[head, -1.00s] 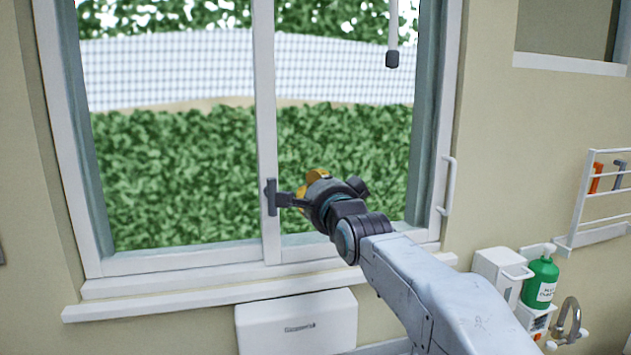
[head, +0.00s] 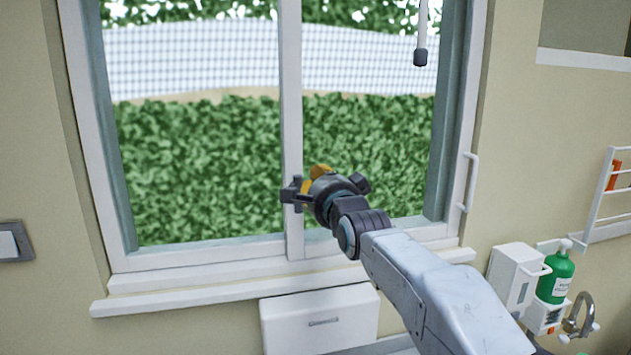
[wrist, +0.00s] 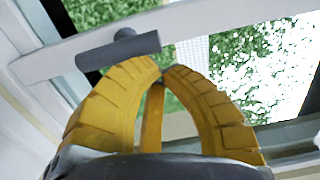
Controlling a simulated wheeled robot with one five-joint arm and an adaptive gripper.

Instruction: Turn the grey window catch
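The grey window catch (wrist: 118,49) is a short bar on a stub, mounted on the white upright between the window panes. In the wrist view its bar runs roughly along that upright. In the head view the catch (head: 297,190) is small and partly overlapped by dark parts of my gripper (head: 303,192). My gripper's yellow fingers (wrist: 161,69) curve together with their tips nearly meeting and nothing seen between them. The tips show just below the right end of the bar; I cannot tell whether they touch it.
A white sill (head: 235,285) runs below the window, with a white box (head: 320,315) under it. A white handle (head: 468,182) is on the right frame. A green bottle (head: 556,277), dispenser (head: 513,277) and tap (head: 579,315) stand lower right.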

